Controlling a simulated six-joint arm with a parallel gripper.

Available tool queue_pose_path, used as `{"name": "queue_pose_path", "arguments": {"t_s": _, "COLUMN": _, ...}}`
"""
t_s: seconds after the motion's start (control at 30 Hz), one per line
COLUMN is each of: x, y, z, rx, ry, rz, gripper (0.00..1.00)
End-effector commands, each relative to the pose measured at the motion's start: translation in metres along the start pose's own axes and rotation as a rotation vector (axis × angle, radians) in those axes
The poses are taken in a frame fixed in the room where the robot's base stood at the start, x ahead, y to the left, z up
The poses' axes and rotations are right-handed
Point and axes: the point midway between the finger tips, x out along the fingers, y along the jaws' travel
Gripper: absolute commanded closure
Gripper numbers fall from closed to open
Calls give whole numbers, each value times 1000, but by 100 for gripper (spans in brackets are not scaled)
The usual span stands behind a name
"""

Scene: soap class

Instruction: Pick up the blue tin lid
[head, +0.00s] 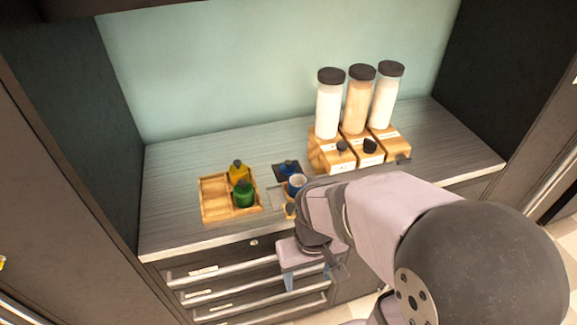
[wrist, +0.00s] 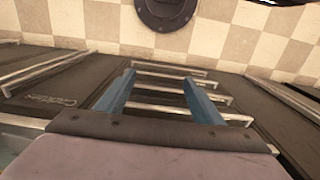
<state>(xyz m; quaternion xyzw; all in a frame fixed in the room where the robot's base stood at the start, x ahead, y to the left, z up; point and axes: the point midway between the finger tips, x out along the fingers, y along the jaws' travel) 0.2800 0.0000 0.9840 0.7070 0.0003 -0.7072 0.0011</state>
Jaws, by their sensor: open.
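A small blue lid with a dark knob (head: 288,167), which looks like the blue tin lid, rests on a dark square pad on the counter. Just in front of it stands an open blue tin (head: 297,184) with a pale inside, partly close behind my arm. My gripper (head: 308,281) hangs below the counter's front edge, before the drawers, well apart from the lid. In the wrist view its two blue fingers (wrist: 158,80) are spread with nothing between them. The lid is not in the wrist view.
A wooden tray (head: 212,190) holds a yellow tin (head: 239,172) and a green tin (head: 245,194). Three tall dispensers (head: 358,105) on wooden blocks stand at the back right. Drawer handles (head: 225,270) jut out near my gripper. The counter's left is clear.

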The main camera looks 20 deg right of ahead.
Motion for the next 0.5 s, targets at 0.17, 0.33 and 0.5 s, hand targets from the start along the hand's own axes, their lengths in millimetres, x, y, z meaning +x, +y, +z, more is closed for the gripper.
{"name": "queue_pose_path", "arguments": {"t_s": 0.17, "x": -46, "y": 0, "z": -1, "rx": -3, "ry": 2, "rz": 0, "gripper": 39}}
{"name": "queue_pose_path", "arguments": {"t_s": 0.33, "x": -82, "y": 0, "z": -10, "rx": -7, "ry": 9, "rz": -4, "gripper": 39}}
{"name": "queue_pose_path", "arguments": {"t_s": 0.5, "x": -112, "y": 3, "z": -52, "rx": -23, "ry": 48, "rz": -18, "gripper": 39}}
